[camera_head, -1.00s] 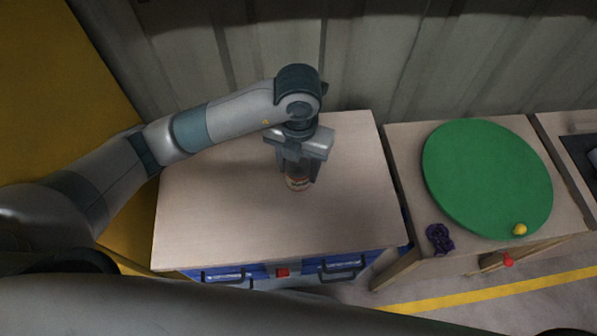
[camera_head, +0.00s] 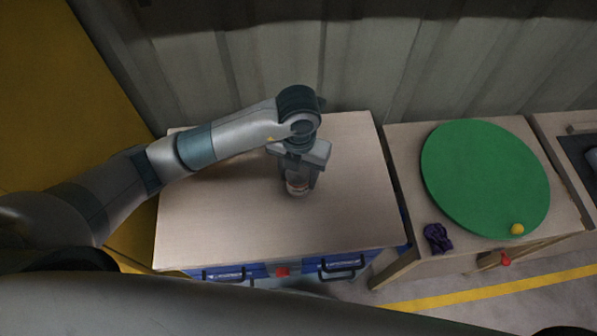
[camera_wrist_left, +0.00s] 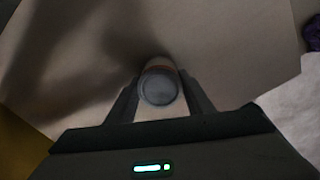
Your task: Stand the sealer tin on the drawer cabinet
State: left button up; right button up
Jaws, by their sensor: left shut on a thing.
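The sealer tin (camera_head: 297,187) is a small pale can with a reddish band and a grey lid. My left gripper (camera_head: 298,182) is shut on it from above and holds it upright over the middle of the drawer cabinet's wooden top (camera_head: 220,215). I cannot tell whether its base touches the top. In the left wrist view the tin's round grey lid (camera_wrist_left: 158,88) sits between the two fingers (camera_wrist_left: 160,100). The cabinet's blue drawers (camera_head: 225,274) show below the front edge. My right gripper is not in view.
To the right, a wooden table (camera_head: 405,150) carries a round green board (camera_head: 485,175), a yellow ball (camera_head: 517,229) and a purple crumpled thing (camera_head: 437,238). A corrugated wall (camera_head: 370,60) stands behind. The cabinet top around the tin is clear.

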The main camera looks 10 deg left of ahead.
aim_at(299, 173)
pick_arm(q)
jog(key=shift+f, duration=0.15)
jog(key=o, duration=1.3)
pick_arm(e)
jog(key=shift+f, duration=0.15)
pick_arm(q)
jog(key=shift+r, duration=0.4)
notch_tip(299, 173, up, 10)
jog(key=shift+r+b, duration=0.1)
jog(key=shift+b, duration=0.65)
jog(key=shift+r, duration=0.7)
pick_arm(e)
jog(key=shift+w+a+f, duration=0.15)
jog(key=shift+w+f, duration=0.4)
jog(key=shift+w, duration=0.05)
